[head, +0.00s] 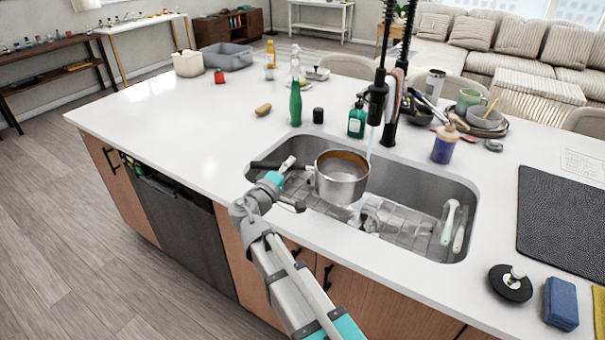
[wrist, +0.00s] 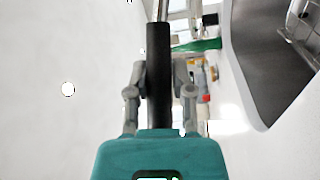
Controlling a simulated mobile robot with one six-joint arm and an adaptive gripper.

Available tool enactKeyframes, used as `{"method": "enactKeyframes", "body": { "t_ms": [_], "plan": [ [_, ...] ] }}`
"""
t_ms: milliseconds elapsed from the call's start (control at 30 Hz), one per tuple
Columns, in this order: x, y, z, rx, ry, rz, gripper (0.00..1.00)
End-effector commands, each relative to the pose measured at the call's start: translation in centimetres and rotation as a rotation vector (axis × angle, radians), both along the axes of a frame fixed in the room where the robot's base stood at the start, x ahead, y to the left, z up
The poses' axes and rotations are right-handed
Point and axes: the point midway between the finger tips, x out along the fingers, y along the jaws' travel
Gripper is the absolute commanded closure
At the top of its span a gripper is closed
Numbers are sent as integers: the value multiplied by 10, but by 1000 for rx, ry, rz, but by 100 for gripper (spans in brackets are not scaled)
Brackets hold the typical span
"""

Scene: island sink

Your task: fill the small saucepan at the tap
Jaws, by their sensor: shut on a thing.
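The small steel saucepan (head: 342,190) is held over the sink (head: 420,185), roughly upright, with a brownish inner rim. Its dark handle (head: 265,165) points left. My gripper (head: 287,166) is shut on this handle; in the wrist view the black handle (wrist: 159,60) runs between both fingers. The black tap (head: 378,95) stands behind the sink. A thin water stream (head: 369,145) falls from it at the pan's right side. Water also shows below the pan, in the sink. I cannot tell how much of the stream enters the pan or the water level inside.
A white-green brush (head: 448,222) and glassware lie in the sink's rack. A green bottle (head: 295,103), teal soap bottle (head: 357,120) and blue soap bottle (head: 444,145) stand behind the sink. A black mat (head: 565,215) lies right.

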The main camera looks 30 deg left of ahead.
Motion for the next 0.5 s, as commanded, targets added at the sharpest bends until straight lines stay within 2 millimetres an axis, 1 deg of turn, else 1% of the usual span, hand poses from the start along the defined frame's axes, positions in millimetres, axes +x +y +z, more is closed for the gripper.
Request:
{"method": "enactKeyframes", "body": {
  "t_ms": [33, 100, 200, 333, 500],
  "plan": [
    [11, -6, -6, -4, -3, -29, 100],
    [21, -14, -8, -5, -2, -56, 100],
    [30, -22, -10, -6, -3, -84, 100],
    [34, -26, -11, -7, -3, -99, 100],
    [34, -26, -11, -7, -2, -99, 100]
  ]
}}
